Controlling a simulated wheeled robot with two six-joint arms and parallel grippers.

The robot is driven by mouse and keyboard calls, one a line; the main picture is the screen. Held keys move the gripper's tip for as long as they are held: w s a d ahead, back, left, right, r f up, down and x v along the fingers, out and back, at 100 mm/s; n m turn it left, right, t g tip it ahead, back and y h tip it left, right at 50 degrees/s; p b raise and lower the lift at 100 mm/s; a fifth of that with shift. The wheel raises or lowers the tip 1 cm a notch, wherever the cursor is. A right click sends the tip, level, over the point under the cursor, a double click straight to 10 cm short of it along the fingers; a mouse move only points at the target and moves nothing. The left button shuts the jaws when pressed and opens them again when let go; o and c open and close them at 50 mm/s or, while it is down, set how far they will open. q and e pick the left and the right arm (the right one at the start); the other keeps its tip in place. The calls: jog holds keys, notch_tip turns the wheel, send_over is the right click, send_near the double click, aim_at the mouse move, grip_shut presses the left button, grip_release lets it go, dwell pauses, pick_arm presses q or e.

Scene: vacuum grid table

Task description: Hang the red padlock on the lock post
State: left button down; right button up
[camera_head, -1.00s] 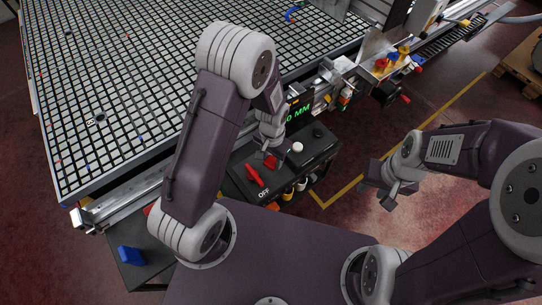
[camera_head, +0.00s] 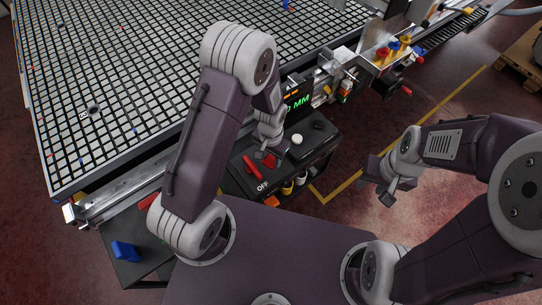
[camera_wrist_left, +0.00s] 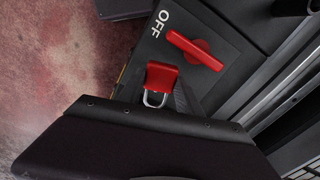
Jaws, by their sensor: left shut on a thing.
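The red padlock (camera_wrist_left: 162,76) is in the left wrist view, its metal shackle pointing down in the picture. It shows as a small red patch (camera_head: 270,161) in the head view, at the tips of my left gripper (camera_head: 267,153). My left gripper is shut on it, above the dark panel (camera_head: 236,184) marked OFF. A red switch handle (camera_wrist_left: 195,49) is on that panel, apart from the padlock. I cannot make out the lock post; it may be hidden. My right gripper (camera_head: 382,192) hangs over the floor at right; its finger gap is unclear.
The grid table (camera_head: 95,110) fills the upper left. A white button (camera_head: 297,139) and a black knob (camera_head: 318,125) stand on the panel beside my left gripper. A blue object (camera_head: 125,251) is on a dark surface at lower left.

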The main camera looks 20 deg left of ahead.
pick_arm(q)
jog(key=shift+f+b, duration=1.35)
jog(key=shift+f, duration=0.75)
jog(key=c, duration=0.7)
grip_release()
notch_tip(320, 180, up, 9)
jog(key=shift+f+p, duration=0.15)
jog(key=shift+p, duration=0.5)
jog(key=shift+r, duration=0.2)
